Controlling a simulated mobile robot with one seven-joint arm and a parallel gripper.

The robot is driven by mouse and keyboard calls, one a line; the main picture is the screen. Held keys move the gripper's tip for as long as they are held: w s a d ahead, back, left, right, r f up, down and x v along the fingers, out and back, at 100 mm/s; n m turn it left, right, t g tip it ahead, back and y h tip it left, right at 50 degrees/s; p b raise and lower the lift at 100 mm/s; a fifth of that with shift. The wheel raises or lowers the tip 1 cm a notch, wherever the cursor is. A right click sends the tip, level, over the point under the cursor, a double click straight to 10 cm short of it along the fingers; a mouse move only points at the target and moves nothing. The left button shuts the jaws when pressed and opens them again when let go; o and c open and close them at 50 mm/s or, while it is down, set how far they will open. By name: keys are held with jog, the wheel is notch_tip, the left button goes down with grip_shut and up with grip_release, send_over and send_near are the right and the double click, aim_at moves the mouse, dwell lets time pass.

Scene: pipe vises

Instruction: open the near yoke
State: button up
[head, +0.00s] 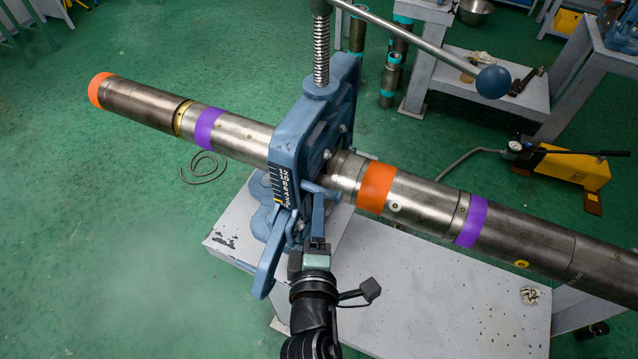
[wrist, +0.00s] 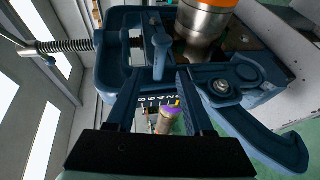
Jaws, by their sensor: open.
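The near yoke (head: 312,125) is a blue frame standing upright around the steel pipe (head: 245,138), with a threaded screw (head: 321,50) on top. It also shows in the wrist view (wrist: 115,30), lying sideways in the picture. A small blue pin or handle (wrist: 161,50) sticks out of the yoke just beyond my fingertips. A blue hooked lever (head: 270,262) hangs at the yoke's lower side; it is at the right in the wrist view (wrist: 280,145). My gripper (head: 318,205) is open, its fingers close to the pin; I cannot tell whether they touch anything.
The screw's long bar ends in a dark blue ball (head: 493,82). The grey bench (head: 420,290) lies below the pipe. A yellow hand pump (head: 575,170) stands on the green floor at right. Open floor (head: 90,240) lies at left.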

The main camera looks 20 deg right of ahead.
aim_at(319, 187)
jog(key=x, duration=0.6)
jog(key=shift+w+d+p, duration=0.15)
jog(key=shift+w+p, duration=0.1)
jog(key=shift+p, duration=0.05)
jog(key=shift+c, duration=0.3)
grip_shut()
dwell(0.9)
